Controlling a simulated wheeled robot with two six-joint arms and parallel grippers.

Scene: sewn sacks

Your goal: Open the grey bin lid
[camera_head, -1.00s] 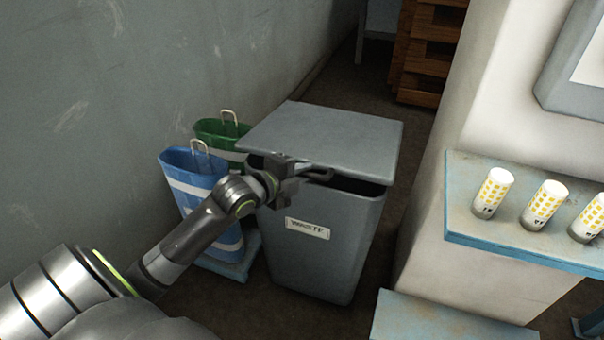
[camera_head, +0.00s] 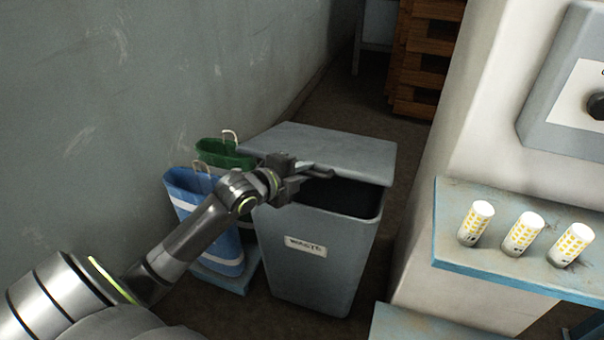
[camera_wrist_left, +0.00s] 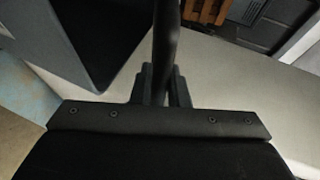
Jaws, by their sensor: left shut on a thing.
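The grey bin (camera_head: 318,265) with a waste label stands on the floor in the middle of the head view. Its grey lid (camera_head: 335,148) is partly raised at the front, with the dark inside (camera_head: 345,196) showing below it. My left gripper (camera_head: 298,178) is at the lid's front edge, shut on the dark lid handle (camera_head: 320,172). In the left wrist view the dark handle (camera_wrist_left: 168,45) runs up from between the fingers (camera_wrist_left: 163,90), and the bin's dark opening shows at upper left. My right gripper is not in view.
A blue sack (camera_head: 205,225) and a green sack (camera_head: 224,153) stand close left of the bin, beside the grey wall. A pale blue shelf (camera_head: 440,235) with several white-and-yellow cylinders is at right. Wooden pallets (camera_head: 428,60) stand behind.

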